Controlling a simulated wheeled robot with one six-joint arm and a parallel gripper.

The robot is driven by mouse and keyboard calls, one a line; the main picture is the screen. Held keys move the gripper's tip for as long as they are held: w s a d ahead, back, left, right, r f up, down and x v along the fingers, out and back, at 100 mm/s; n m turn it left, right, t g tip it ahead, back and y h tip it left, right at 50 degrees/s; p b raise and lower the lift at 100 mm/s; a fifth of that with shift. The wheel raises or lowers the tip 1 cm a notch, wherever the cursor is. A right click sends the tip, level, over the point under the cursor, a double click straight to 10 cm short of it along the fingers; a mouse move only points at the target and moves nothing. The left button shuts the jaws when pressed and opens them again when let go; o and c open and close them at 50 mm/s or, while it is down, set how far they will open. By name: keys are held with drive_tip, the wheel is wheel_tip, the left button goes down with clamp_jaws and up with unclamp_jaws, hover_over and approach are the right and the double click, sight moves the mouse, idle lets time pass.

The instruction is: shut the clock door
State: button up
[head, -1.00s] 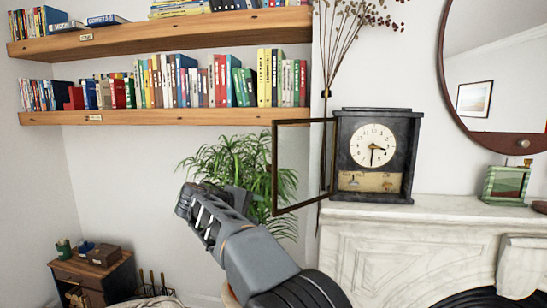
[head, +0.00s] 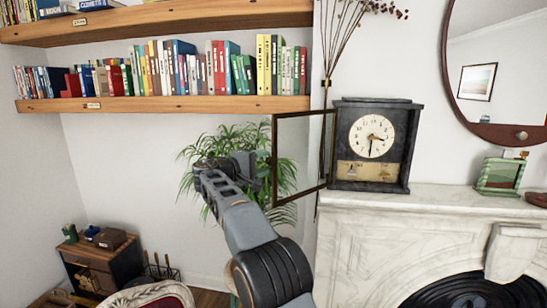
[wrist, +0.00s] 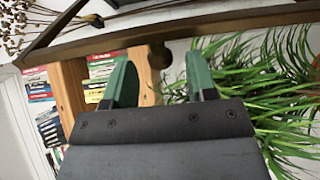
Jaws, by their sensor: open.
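The dark clock (head: 377,183) stands upright on the marble mantel, its white dial (head: 371,136) uncovered. Its brown-framed glass door (head: 275,160) stands wide open, swung out to the left from the clock's left side. In the wrist view the door frame (wrist: 215,27) crosses the top as a brown bar, with a small round knob (wrist: 158,55) on its lower side. My gripper (head: 252,162) is close to the door's free left edge. Its green fingertips (wrist: 160,82) are apart and empty, and the knob appears between and beyond them. I cannot tell whether anything touches.
A leafy plant (head: 210,150) stands behind my gripper. Wooden shelves (head: 170,104) of books run above on the left. Dried stems (head: 328,55) rise beside the clock. A green-framed box (head: 500,175) sits on the mantel (head: 430,197) at right. A small cabinet (head: 95,262) stands low left.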

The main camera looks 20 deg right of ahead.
drive_tip(key=shift+p+x, duration=0.55)
drive_tip(key=shift+x, duration=1.8)
clamp_jaws()
